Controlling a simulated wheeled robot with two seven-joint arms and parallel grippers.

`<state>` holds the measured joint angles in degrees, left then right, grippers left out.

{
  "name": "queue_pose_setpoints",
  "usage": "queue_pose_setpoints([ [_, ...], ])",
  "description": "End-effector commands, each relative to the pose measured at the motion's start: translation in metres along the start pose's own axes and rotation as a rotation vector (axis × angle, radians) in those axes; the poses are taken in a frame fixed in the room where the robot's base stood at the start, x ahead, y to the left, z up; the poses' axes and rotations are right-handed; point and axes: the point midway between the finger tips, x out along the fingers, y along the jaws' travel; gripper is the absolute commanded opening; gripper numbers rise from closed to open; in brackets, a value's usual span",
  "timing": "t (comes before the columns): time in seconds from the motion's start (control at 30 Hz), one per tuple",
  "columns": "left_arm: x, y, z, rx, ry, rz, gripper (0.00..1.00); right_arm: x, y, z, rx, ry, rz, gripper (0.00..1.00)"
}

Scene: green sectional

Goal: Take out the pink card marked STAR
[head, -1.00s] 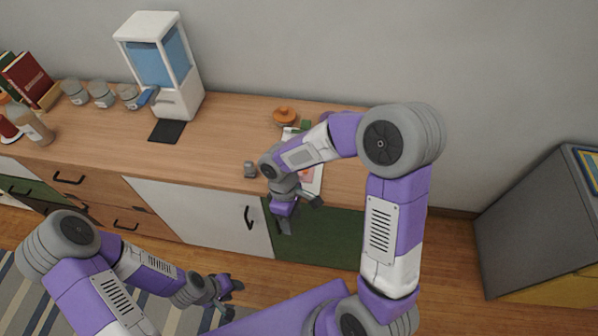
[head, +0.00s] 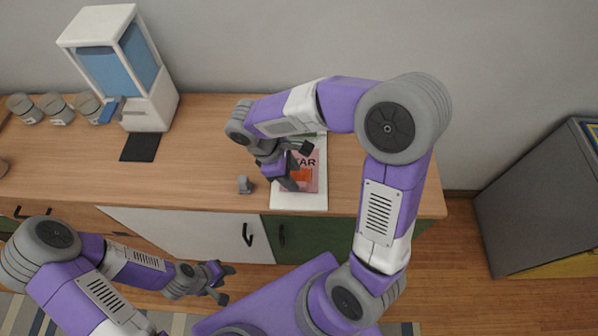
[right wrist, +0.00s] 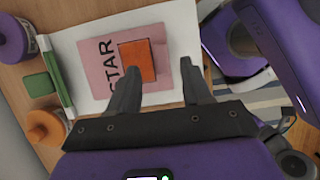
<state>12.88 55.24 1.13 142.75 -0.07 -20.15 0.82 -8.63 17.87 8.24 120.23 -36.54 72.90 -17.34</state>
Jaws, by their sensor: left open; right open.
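The pink card marked STAR (head: 313,177) lies on a white sheet (head: 312,202) on the counter, partly hidden by my right gripper. In the right wrist view the card (right wrist: 96,78) lies flat, with an orange square block (right wrist: 137,61) resting on part of it. The block also shows in the head view (head: 302,175). My right gripper (head: 297,167) is open above the card and block; in the right wrist view its fingers (right wrist: 160,78) are spread, with nothing held between them. My left gripper (head: 226,283) is open and empty, low in front of the cabinets.
A green bar (right wrist: 57,72) lies along the sheet's edge, near a green block (right wrist: 39,85), an orange lidded thing (right wrist: 46,127) and a purple round thing (right wrist: 14,38). A small grey object (head: 244,185) stands left of the sheet. A dispenser (head: 125,70) stands further left.

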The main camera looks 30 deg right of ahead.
Motion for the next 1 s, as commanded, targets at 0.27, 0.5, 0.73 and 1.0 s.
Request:
queue_pose_setpoints([
  [0.27,0.020,-0.008,-0.001,0.000,0.001,0.000,0.43,0.041,-0.003,0.001,0.001,-0.001,-0.002,0.49],
  [0.5,0.019,-0.007,-0.001,0.000,0.001,0.000,0.43,0.040,-0.003,0.001,0.001,0.000,-0.001,0.46],
  [0.73,0.019,-0.007,-0.001,0.000,0.001,0.000,0.43,0.040,-0.003,0.001,0.000,0.000,-0.001,0.11],
  [1.0,0.019,-0.007,-0.001,0.000,0.001,0.000,0.43,0.040,-0.003,0.001,0.000,0.000,-0.001,0.00],
])
